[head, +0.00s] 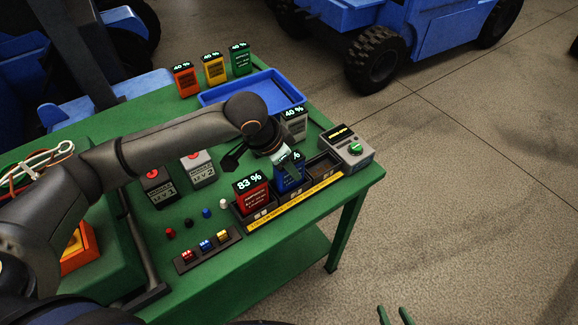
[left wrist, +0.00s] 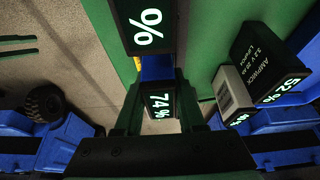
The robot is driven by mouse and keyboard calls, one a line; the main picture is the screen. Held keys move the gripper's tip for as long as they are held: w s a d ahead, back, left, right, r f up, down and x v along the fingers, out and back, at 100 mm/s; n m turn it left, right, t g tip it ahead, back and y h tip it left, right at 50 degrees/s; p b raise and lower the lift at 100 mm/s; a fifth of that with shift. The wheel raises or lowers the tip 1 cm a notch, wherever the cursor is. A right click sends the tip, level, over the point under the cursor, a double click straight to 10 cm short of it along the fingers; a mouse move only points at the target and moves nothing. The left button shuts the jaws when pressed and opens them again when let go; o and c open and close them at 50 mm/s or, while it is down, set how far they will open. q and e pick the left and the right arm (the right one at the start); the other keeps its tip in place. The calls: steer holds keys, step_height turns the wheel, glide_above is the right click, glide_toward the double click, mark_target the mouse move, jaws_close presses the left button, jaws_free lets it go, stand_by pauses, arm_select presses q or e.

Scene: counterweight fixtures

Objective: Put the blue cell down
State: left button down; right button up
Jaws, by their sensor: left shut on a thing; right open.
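The blue cell (head: 288,180) is at the middle bay of the dark rack (head: 264,212). My left gripper (head: 287,160) is shut on its upper part from above. I cannot tell whether its base rests in the bay. In the left wrist view a lit 74 % display (left wrist: 158,104) shows between my fingers. The red cell (head: 252,197), reading 83 %, stands in the bay to the left. The right bay (head: 323,166) looks empty. My right gripper (head: 396,316) is open and empty at the bottom edge of the head view, well apart from the table.
A tester with a green knob (head: 355,149) stands right of the rack. A grey cell (head: 294,125) stands behind it, near the blue tray (head: 212,97). Orange, yellow and green cells line the back.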

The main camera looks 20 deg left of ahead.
stand_by(0.3)
arm_select(q)
steer(key=c, duration=0.5)
jaws_free()
steer(key=shift+f, duration=0.15)
steer(key=p+v, duration=0.1)
steer(key=v, duration=1.1)
